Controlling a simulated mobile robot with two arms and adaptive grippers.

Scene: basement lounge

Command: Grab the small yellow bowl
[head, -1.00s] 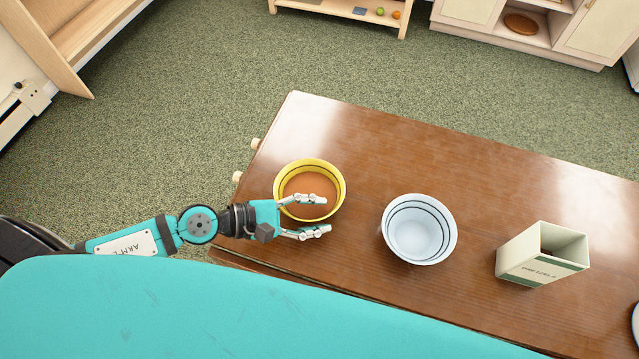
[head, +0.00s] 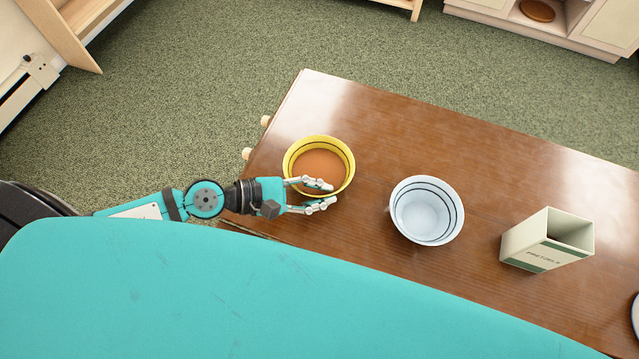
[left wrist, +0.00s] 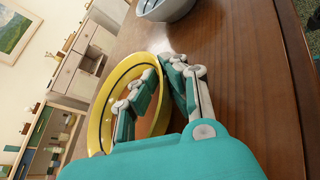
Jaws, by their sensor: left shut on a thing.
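The small yellow bowl (head: 319,141) stands upright near the left end of the brown wooden table, with a dark line inside its rim and an orange-brown inside. My left gripper (head: 321,195) is at the bowl's near side, with one finger over the inside and the other outside. It is shut on the bowl's wall. In the left wrist view the yellow bowl (left wrist: 101,112) shows tilted by the camera angle, and the fingers of my left gripper (left wrist: 160,88) straddle its rim. My right gripper is not in view.
A larger white bowl (head: 426,213) with dark rings stands to the right of the yellow one. A pretzel box (head: 545,240) stands farther right. The table (head: 420,140) is bare behind the bowls. A shelf unit (head: 75,30) stands at the far left.

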